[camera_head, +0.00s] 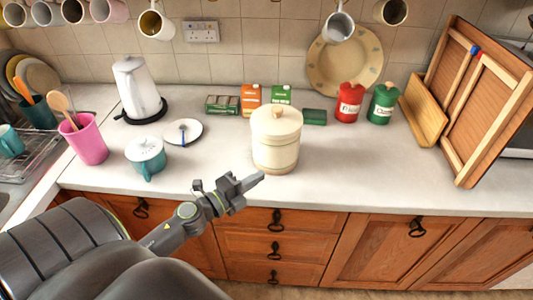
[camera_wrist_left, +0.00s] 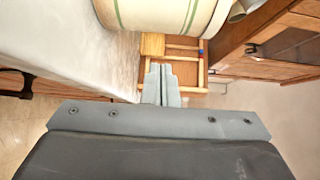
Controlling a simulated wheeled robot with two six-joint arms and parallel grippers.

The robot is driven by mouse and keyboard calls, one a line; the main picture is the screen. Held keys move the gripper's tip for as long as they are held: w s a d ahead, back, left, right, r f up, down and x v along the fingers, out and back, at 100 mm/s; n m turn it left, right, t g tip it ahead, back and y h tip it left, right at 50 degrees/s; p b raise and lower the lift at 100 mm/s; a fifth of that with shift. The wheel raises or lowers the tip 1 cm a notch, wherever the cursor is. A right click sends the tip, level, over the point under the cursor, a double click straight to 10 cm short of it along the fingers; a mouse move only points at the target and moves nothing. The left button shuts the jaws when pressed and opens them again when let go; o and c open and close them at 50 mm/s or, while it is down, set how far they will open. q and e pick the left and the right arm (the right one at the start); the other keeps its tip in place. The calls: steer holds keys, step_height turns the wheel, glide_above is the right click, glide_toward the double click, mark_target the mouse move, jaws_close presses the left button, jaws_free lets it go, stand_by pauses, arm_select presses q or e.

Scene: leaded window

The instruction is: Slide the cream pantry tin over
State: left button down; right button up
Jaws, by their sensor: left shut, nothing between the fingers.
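The cream pantry tin (camera_head: 275,150), with a round knobbed lid, stands upright on the white worktop near its front edge. My left gripper (camera_head: 262,176) is shut and empty, with its fingertips just in front of the tin's lower side. I cannot tell whether they touch it. In the left wrist view the closed fingers (camera_wrist_left: 161,70) point toward the tin (camera_wrist_left: 165,14), whose green-striped side shows at the top. My right gripper is not in view.
A teal lidded pot (camera_head: 147,157) and a small plate (camera_head: 183,132) stand to the tin's left. Cartons (camera_head: 251,98) and a dark green box (camera_head: 314,117) are behind it. Red (camera_head: 349,102) and green canisters (camera_head: 382,103) stand back right. The worktop (camera_head: 365,170) right of the tin is clear.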

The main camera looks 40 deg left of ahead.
mark_target(279, 155)
arm_select(q)
steer(key=p+x, duration=0.1)
steer(key=x, duration=0.2)
steer(key=shift+w+d+r, duration=0.1)
steer(key=shift+r, duration=0.1)
steer(key=w, duration=0.1)
steer(key=w+a, duration=0.1)
steer(key=w, duration=0.1)
steer(key=shift+a+f, duration=0.25)
steer(key=shift+f, duration=0.05)
steer(key=shift+w+a, duration=0.3)
steer(key=shift+w, duration=0.05)
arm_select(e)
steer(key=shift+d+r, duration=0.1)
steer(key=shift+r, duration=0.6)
